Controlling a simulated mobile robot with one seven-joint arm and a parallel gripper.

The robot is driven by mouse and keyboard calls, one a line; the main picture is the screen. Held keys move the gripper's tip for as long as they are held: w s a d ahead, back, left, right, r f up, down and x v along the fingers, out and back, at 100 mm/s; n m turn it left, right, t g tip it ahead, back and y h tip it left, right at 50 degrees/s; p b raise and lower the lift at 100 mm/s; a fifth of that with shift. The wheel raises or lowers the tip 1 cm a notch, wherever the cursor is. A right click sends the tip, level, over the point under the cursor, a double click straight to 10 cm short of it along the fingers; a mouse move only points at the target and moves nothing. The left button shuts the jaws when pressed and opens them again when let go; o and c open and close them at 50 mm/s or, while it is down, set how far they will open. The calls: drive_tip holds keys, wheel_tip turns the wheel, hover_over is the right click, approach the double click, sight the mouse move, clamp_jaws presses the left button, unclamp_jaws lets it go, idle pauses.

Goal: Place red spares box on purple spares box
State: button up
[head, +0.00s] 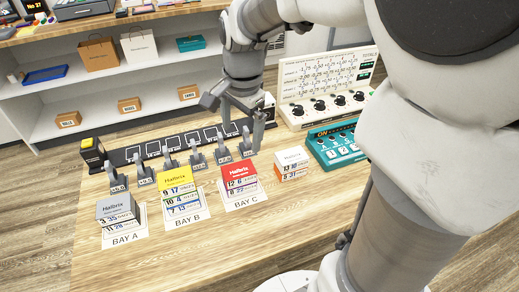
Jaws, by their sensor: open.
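The red spares box (238,172) is at the top of the short stack at BAY C, with its red lid facing up. A lower box (243,189) shows under it as a pale printed side; its lid is hidden, and I cannot tell whether it is the purple spares box. No plainly purple lid shows elsewhere. My gripper (240,130) is open, pointing down, above and behind the BAY C stack, apart from the red box. Nothing shows between its fingers.
A grey-topped stack (116,207) stands at BAY A, a yellow-topped stack (175,178) at BAY B. A white-topped stack (292,157) stands right of BAY C, near a teal keypad (335,143). Several grey clips line a black strip behind. The front table is clear.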

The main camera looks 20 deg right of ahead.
drive_tip(key=s+r+n+t, duration=0.2)
drive_tip(key=s+n, duration=0.4)
drive_tip(key=s, duration=0.1)
drive_tip(key=s+r+n+t, duration=0.1)
drive_tip(key=s+r+n, duration=0.2)
drive_tip(key=s+n, duration=0.3)
drive_tip(key=shift+s+r+n+t, duration=0.2)
drive_tip(key=shift+s+n+t, duration=0.15)
drive_tip(key=shift+s, duration=0.6)
wheel_tip(320, 180, up, 8)
drive_tip(key=p, duration=0.8)
